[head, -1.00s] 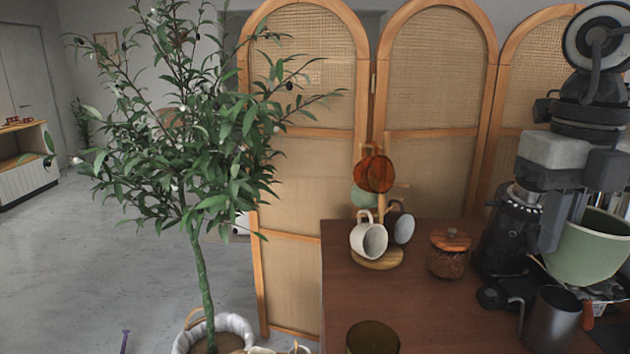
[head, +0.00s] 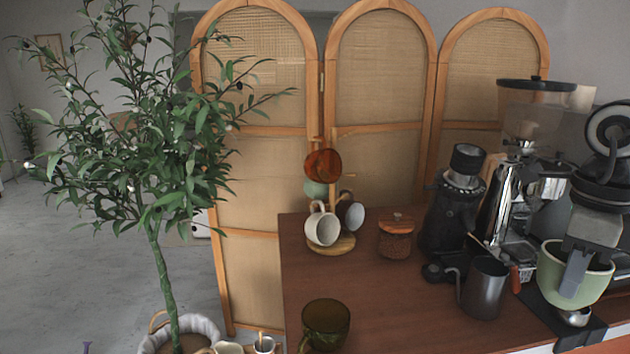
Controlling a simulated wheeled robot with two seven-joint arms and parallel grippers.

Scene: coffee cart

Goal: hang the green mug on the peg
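A light green mug (head: 562,290) is at the right, upright, in my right gripper (head: 575,275). A finger shows in front of the mug's wall and the gripper appears closed on the rim; the mug's handle is not visible. A wooden mug tree (head: 332,244) stands on the counter's far left part. It bears an amber mug (head: 322,165) at the top, a pale green mug (head: 315,188) partly hidden behind, a white mug (head: 322,229) and a grey mug (head: 353,215). My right gripper is well to the right of the tree. My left gripper is out of view.
A dark olive mug (head: 326,325) stands at the counter's (head: 400,305) front left. A lidded jar (head: 396,238), a black grinder (head: 452,205), a metal pitcher (head: 484,288) and an espresso machine (head: 520,205) stand between tree and gripper. A potted tree (head: 165,280) is left of the counter.

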